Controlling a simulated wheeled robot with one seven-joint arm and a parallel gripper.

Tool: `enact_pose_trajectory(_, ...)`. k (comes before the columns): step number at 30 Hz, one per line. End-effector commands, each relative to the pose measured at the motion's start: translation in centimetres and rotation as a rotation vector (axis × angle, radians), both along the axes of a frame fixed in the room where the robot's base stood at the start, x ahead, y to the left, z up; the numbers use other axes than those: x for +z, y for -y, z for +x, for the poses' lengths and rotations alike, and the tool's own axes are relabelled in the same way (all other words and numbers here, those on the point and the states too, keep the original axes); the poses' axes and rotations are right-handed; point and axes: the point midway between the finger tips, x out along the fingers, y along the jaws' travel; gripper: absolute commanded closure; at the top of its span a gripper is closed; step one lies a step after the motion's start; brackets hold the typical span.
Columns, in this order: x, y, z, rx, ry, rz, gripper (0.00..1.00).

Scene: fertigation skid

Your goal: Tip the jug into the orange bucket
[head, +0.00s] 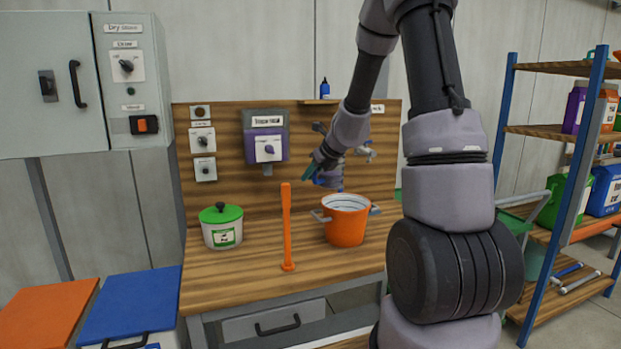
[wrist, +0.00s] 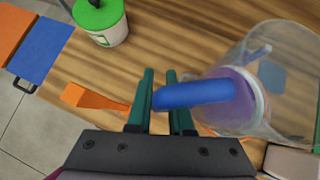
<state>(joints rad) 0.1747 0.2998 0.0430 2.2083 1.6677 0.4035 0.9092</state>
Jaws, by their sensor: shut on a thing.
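The orange bucket (head: 345,226) stands on the wooden bench, with a pale inside and a grey side handle. My gripper (head: 311,168) is above and slightly left of the bucket. In the wrist view, its teal fingers (wrist: 161,105) are shut on the blue handle of a clear jug (wrist: 275,55). Purple liquid shows inside the jug. In the head view the jug (head: 330,178) hangs above the bucket, clear of its rim, partly hidden by my gripper. I cannot tell how far it is tilted. The jug covers most of the bucket in the wrist view.
An orange post (head: 287,225) stands just left of the bucket. A white pot with a green lid (head: 221,226) is farther left. A purple dispenser (head: 265,138) and a tap are on the back panel. A shelf rack (head: 562,150) stands at right. Bench space between pot and post is clear.

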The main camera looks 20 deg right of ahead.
Motion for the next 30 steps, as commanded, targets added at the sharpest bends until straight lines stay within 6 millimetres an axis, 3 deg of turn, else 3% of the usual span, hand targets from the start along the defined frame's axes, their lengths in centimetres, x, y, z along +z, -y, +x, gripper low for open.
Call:
enact_pose_trajectory(10,1.3,0.3,0.4,0.092,-0.058,0.087,1.0)
enact_pose_trajectory(18,1.4,1.7,-1.7,0.195,-0.143,0.191,1.0)
enact_pose_trajectory(23,0.9,1.9,-2.1,0.21,-0.154,0.202,1.0)
enact_pose_trajectory(30,-1.4,1.9,-2.1,0.21,-0.155,0.202,1.0)
